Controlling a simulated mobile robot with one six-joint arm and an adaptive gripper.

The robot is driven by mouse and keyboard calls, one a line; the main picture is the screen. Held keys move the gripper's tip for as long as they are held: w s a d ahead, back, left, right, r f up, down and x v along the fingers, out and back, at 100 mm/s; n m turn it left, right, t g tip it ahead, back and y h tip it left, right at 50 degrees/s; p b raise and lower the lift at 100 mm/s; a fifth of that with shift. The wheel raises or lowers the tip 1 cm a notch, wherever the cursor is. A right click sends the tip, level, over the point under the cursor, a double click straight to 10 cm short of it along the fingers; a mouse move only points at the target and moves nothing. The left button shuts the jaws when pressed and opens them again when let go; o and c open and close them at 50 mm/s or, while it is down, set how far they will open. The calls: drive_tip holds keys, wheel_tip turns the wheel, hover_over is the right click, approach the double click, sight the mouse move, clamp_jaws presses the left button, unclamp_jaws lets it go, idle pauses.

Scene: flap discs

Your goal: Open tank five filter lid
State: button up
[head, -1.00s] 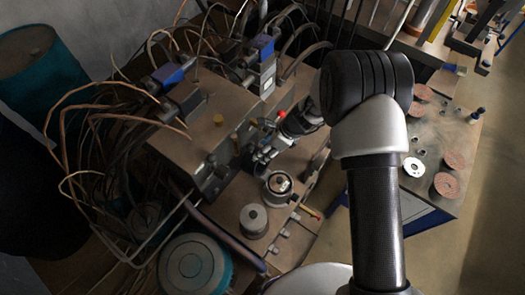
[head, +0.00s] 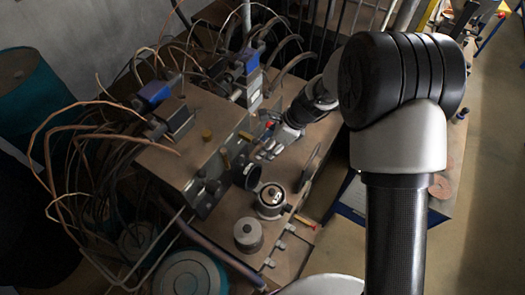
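The tank unit has a brown metal top (head: 205,135) with valves and hoses on it. On its lower shelf stands a round canister (head: 271,198) with a shiny metal top and dark centre. A grey round cap (head: 248,235) with a small raised middle is in front of it. A dark round cylinder end (head: 246,175) faces out from the tank's side. No number is readable, so I cannot tell which part is the tank five filter lid. My gripper (head: 268,153) is above and behind the canister, close to the dark cylinder, apparently empty. Its fingers are too small to judge.
Blue-topped valves (head: 154,93) and many curved hoses crowd the tank top. A thin upright plate (head: 310,165) stands right of the canister. A teal drum (head: 190,275) is at the bottom. A table with reddish discs (head: 440,187) is at right, partly hidden by my arm. Floor between is clear.

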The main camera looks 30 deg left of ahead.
sight(242, 158)
drive_tip(key=a+r+n+b, duration=0.3)
drive_tip(key=r+n+b, duration=0.1)
drive_tip(key=shift+h, duration=0.3)
drive_tip(key=x, duration=0.5)
drive_tip(key=w+x, duration=0.1)
drive_tip(key=x, duration=1.1)
drive_tip(key=shift+w+f, duration=0.15)
drive_tip(key=shift+c, duration=0.2)
clamp_jaws()
